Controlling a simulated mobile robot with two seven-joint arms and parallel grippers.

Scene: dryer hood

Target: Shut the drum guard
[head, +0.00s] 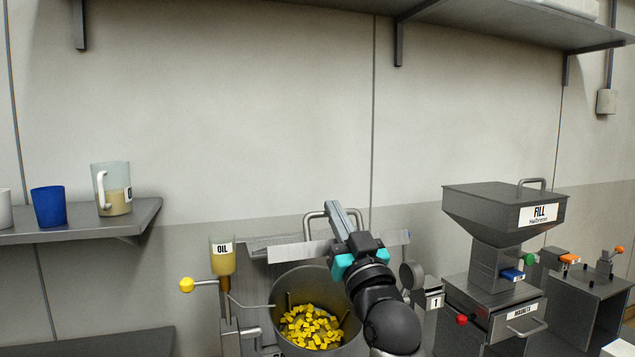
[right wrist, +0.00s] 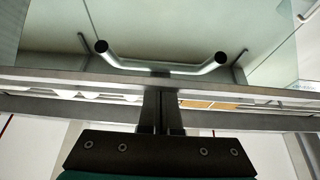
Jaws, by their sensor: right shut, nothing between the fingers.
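The drum guard (head: 290,252) is up behind the open drum (head: 278,318), with a metal bar along its edge and a bent tube handle (head: 308,220) above it. Yellow pieces (head: 312,328) lie in the drum. My right gripper (head: 337,210) reaches over the drum to the guard, shut and empty, its fingers beside the handle. In the right wrist view the fingers (right wrist: 161,95) are together at the guard's bar (right wrist: 60,82), below the handle (right wrist: 160,67); whether they touch it I cannot tell. My left gripper is not in view.
An oil bottle (head: 222,262) and a yellow-knobbed lever (head: 187,285) stand left of the drum. A grey fill hopper (head: 475,212) stands to the right, near a red knob (head: 461,320). A shelf (head: 80,228) with cups and a jug is at left.

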